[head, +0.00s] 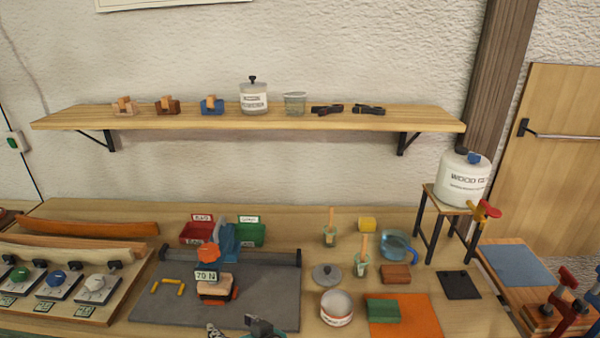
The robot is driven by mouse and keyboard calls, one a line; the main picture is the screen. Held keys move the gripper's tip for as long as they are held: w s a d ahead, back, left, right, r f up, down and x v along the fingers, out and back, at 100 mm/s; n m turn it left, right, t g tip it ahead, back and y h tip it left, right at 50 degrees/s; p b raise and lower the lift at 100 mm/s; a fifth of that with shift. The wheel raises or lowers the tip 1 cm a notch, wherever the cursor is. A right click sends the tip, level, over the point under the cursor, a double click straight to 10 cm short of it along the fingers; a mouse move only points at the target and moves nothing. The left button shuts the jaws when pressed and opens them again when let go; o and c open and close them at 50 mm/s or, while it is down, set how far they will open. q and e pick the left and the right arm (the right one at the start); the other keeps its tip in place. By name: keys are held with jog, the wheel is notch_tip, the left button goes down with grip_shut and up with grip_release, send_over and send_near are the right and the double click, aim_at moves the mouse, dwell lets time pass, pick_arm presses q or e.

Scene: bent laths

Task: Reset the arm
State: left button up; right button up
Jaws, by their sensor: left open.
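My left gripper (258,327) shows only in part at the bottom edge of the head view, dark grey and open. I see nothing between its fingers. It is in front of the grey mat (270,295), near the device with an orange knob and a "70 N" label (207,276). The rest of the left arm is out of the frame. My right gripper is not in view.
Bent laths (90,226) lie left. A wall shelf (200,119) spans the back.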

pick_arm(q)
jog(key=s+a+f+m+g+h, duration=0.1)
jog(key=s+a+m+h, duration=0.2)
jog(key=s+h, duration=0.5)
jog(key=shift+s+f+m+g+h, duration=0.4)
jog(key=shift+m+h, duration=0.1)
jog(key=shift+m, duration=0.2)
jog(key=shift+d, duration=0.1)
dwell(1.1)
